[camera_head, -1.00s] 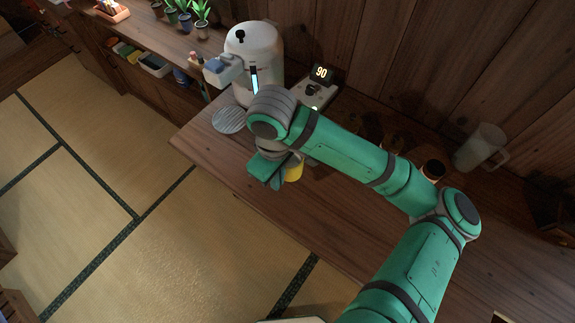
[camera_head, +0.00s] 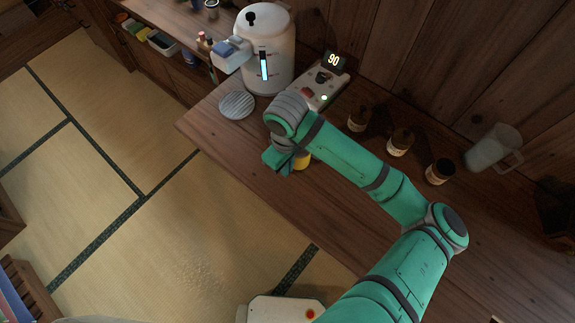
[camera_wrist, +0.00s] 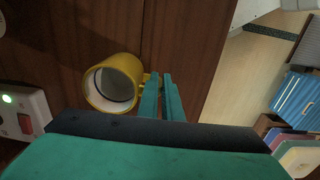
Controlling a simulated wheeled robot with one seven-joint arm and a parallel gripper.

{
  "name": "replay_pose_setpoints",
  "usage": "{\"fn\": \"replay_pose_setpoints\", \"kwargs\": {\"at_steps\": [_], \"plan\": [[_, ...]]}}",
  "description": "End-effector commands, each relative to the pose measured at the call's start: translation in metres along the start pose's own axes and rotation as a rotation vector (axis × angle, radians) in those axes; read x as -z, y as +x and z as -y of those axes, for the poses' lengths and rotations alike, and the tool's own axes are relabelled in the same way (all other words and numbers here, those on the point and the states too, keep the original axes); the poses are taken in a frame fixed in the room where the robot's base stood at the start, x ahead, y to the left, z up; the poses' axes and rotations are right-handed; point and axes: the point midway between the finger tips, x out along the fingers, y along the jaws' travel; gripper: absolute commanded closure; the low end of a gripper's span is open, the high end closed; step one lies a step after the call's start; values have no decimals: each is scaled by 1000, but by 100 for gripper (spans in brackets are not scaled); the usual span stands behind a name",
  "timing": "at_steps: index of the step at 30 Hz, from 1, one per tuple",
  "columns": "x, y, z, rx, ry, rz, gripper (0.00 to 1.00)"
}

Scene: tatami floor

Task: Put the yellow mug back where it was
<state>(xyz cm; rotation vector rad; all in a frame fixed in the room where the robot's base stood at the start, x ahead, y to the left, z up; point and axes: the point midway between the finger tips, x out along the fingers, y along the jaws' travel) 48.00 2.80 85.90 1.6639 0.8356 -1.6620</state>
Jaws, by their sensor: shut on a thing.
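The yellow mug (camera_head: 303,161) shows in the head view as a small patch beside my gripper (camera_head: 279,160), mostly hidden by my arm. In the wrist view the mug (camera_wrist: 113,84) shows its round mouth, with a yellow rim and a greyish inside. My gripper (camera_wrist: 163,97) is shut at the mug's handle side, with its two fingers close together there. The mug is over the wooden counter (camera_head: 235,165), near its front edge. Whether its base touches the counter I cannot tell.
A white dispenser (camera_head: 268,50) stands at the back left, with a round grate (camera_head: 237,104) before it. A control box (camera_head: 322,92) with a "90" display is beside it. Several dark jars (camera_head: 399,141) and a clear pitcher (camera_head: 492,149) stand along the wall.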

Motion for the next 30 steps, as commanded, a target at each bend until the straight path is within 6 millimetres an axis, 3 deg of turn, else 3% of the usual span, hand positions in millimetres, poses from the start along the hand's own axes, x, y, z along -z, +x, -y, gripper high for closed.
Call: {"fn": "replay_pose_setpoints", "kwargs": {"at_steps": [5, 8, 9, 20, 23, 30], "plan": [[5, 2, 5, 1, -14, 0, 100], [6, 2, 5, 1, -16, 0, 78], [6, 2, 5, 1, -16, 0, 76], [4, -3, 3, -1, -11, -1, 76], [4, -14, 3, -1, -12, 0, 76], [4, -60, 2, -4, -13, 0, 76]]}}
